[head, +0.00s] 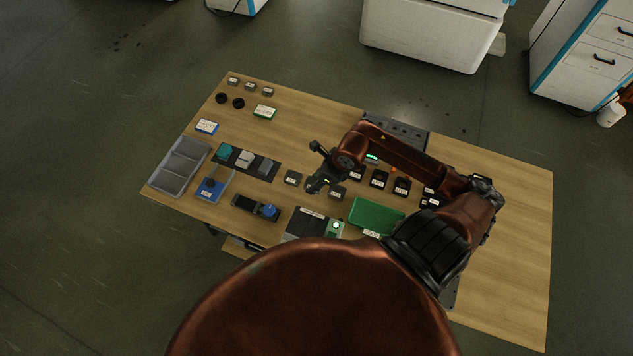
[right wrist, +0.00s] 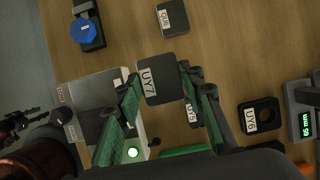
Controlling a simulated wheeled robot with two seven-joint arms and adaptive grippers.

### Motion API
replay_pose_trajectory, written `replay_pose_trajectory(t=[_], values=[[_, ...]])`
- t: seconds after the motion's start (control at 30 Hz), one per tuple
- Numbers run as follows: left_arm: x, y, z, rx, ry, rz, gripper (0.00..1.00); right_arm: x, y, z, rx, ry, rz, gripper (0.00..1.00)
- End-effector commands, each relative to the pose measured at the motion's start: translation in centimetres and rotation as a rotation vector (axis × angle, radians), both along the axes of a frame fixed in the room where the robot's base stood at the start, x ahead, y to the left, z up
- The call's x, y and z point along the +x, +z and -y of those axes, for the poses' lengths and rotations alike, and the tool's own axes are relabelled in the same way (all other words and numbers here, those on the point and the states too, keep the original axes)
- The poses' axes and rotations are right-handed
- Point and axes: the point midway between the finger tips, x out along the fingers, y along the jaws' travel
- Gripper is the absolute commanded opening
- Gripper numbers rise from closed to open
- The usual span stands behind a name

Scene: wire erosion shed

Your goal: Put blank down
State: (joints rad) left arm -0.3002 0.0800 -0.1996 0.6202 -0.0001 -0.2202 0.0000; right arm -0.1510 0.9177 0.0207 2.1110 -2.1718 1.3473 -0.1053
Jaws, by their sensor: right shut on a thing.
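My right gripper (head: 318,182) is over the middle of the wooden table. In the right wrist view its two green-padded fingers (right wrist: 158,88) are shut on a dark square blank labelled UY7 (right wrist: 161,72). The fingers grip it from both sides, label facing the camera. I cannot tell how high it is above the table; in the head view the gripper mostly hides it. A dark block labelled UY5 (right wrist: 194,113) is partly hidden behind one finger. A similar labelled block (right wrist: 173,17) lies apart on bare wood. My left gripper is not in view.
A green tray (head: 376,214) and a grey device with a lit green button (head: 335,227) are near the gripper. A blue-knobbed fixture (head: 268,210) stands left. Dark block UY6 (right wrist: 250,118) has a round hole. A grey bin (head: 182,168) is far left. Bare wood lies at the upper middle.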

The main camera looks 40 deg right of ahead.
Motion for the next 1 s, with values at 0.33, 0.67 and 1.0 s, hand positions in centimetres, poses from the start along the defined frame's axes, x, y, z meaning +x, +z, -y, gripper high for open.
replay_pose_trajectory(t=[0.33,0.67,1.0], values=[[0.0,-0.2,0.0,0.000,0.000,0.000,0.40,2.7,-4.6,2.4,0.003,0.001,0.000,0.00],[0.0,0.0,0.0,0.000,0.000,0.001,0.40,3.1,-7.5,2.8,0.006,0.001,-0.003,0.00],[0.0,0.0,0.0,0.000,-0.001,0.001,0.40,3.1,-8.5,2.9,0.001,0.004,0.000,0.00]])
